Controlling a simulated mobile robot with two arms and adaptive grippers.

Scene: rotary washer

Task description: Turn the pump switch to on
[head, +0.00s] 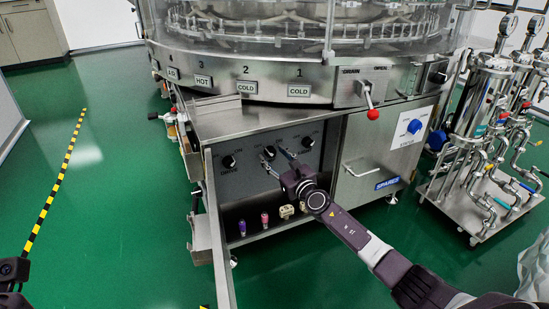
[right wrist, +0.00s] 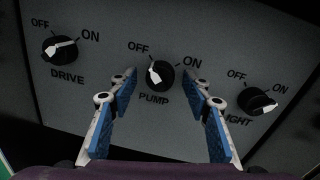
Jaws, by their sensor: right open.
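The pump switch (right wrist: 160,76) is a black round knob with a white pointer, the middle one of three on a grey panel. Its pointer tilts up and left, toward OFF. It also shows in the head view (head: 269,152), close to the fingertips. My right gripper (right wrist: 164,88) is open, its two blue-padded fingers apart on either side of the PUMP label, just below the knob in the wrist picture. Nothing is between the fingers. Whether they touch the panel, I cannot tell. My left gripper's fingers do not show.
The drive switch (right wrist: 60,48) is left of the pump switch and the light switch (right wrist: 257,101) right of it, near the right finger. Small bottles (head: 265,219) stand below. A red-knobbed drain lever (head: 372,114) is upper right.

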